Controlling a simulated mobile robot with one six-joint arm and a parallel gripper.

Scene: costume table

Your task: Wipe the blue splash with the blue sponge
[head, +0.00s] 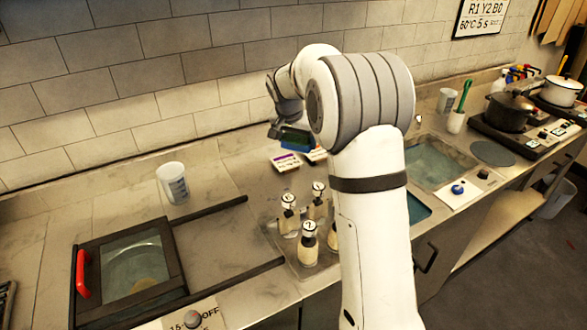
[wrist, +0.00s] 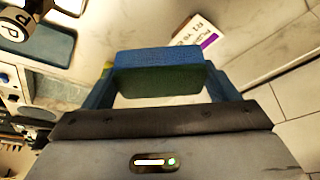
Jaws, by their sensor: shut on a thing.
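The blue sponge (wrist: 158,60), blue above with a dark green face, is held between the two fingers of my gripper (wrist: 160,78) in the wrist view. In the head view my gripper (head: 279,130) is at the back of the counter, with the sponge (head: 297,141) just above or near small labelled cards; I cannot tell the exact height. I cannot make out a blue splash in either view; my arm hides part of the counter.
Several labelled bottles (head: 309,243) stand in front of my gripper. A white cup (head: 172,182) and a red-handled glass-topped unit (head: 130,268) are at left. A label card (wrist: 193,38) lies beyond the sponge. A sink (head: 438,163) and pots (head: 508,110) are at right.

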